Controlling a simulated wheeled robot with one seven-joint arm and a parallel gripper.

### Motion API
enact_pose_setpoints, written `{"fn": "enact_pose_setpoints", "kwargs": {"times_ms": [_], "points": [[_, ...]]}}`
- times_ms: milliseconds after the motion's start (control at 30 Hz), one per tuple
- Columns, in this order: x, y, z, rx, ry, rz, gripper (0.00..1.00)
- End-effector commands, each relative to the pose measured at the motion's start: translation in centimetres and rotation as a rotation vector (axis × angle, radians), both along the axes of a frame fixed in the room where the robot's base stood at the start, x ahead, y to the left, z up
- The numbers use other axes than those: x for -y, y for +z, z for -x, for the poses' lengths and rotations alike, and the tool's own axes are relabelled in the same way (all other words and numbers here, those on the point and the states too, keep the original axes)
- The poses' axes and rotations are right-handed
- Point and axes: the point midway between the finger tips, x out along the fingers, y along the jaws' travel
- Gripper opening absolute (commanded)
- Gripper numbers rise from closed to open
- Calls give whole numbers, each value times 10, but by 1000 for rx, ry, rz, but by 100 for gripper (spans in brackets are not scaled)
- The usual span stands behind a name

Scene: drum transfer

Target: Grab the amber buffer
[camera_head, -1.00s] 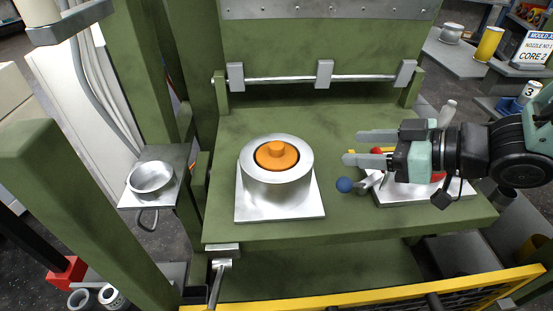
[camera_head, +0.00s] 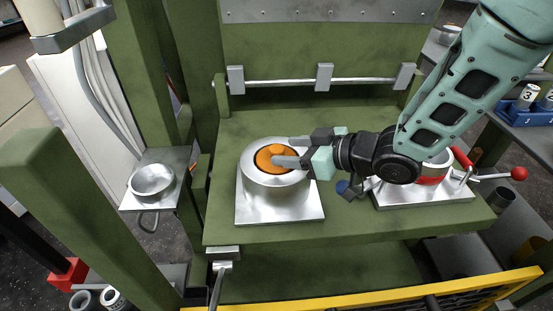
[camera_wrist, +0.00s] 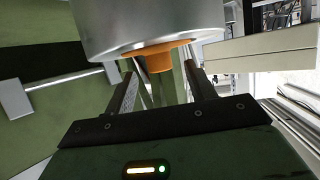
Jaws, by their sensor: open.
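The amber buffer (camera_head: 264,155), an orange disc with a raised knob, sits in the top of a silver metal cylinder (camera_head: 275,185) on a square plate. My gripper (camera_head: 284,151) is open and reaches in from the right at the knob's level. One finger shows behind the knob and the other in front of it. In the wrist view the orange buffer (camera_wrist: 158,58) shows between the two fingertips (camera_wrist: 163,72), below the cylinder (camera_wrist: 150,25). Whether the fingers touch the knob cannot be told.
The cylinder's plate (camera_head: 280,214) rests on a green press bed (camera_head: 350,226). A metal fixture with a red band (camera_head: 432,175) and a red-knobbed lever stands at right, partly behind my arm. A metal cup (camera_head: 152,181) sits on a side shelf. A yellow rail (camera_head: 400,289) crosses the front.

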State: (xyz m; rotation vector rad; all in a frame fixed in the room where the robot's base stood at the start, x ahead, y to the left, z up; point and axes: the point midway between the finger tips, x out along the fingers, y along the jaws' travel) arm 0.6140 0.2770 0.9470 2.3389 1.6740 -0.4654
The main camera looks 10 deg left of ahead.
Motion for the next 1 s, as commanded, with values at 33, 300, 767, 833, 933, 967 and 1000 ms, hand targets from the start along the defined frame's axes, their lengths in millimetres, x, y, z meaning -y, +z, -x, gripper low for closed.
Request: {"fn": "enact_pose_setpoints", "kwargs": {"times_ms": [33, 300, 767, 833, 933, 967, 1000], "points": [[-7, -2, -2, -1, 2, 1, 55], [-17, -7, -6, 0, -1, 0, 55], [-17, -7, -6, 1, 0, -2, 0], [-17, -6, -6, 1, -1, -2, 0], [-17, -2, -6, 2, -1, -2, 0], [-17, 1, -6, 3, 0, -2, 0], [-17, 6, -7, 5, -1, -4, 0]]}}
